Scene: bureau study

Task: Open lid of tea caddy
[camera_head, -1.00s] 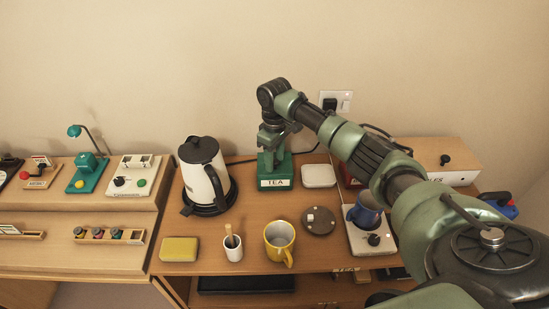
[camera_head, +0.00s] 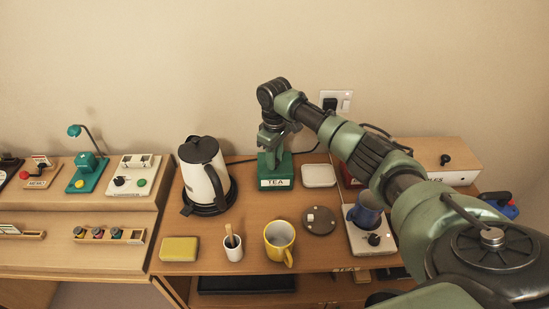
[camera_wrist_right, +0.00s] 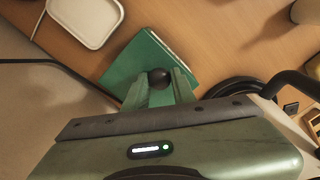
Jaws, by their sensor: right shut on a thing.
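The green tea caddy (camera_head: 275,171) stands on the desk right of the kettle, with a white label reading TEA on its front. My right gripper (camera_head: 271,143) is above it, pointing down. In the right wrist view the caddy's green lid (camera_wrist_right: 145,58) shows, with a dark round knob (camera_wrist_right: 159,78) on it. The right gripper's fingers (camera_wrist_right: 160,88) are shut on this knob. The lid looks seated on the caddy, but the gripper hides part of the top in the head view. My left gripper is not in view.
A white and black kettle (camera_head: 203,165) stands close to the caddy's left. A white dish (camera_head: 319,175) lies close to its right. A yellow mug (camera_head: 280,240), a white cup (camera_head: 233,248) and a dark round disc (camera_head: 319,220) stand in front. The wall is behind.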

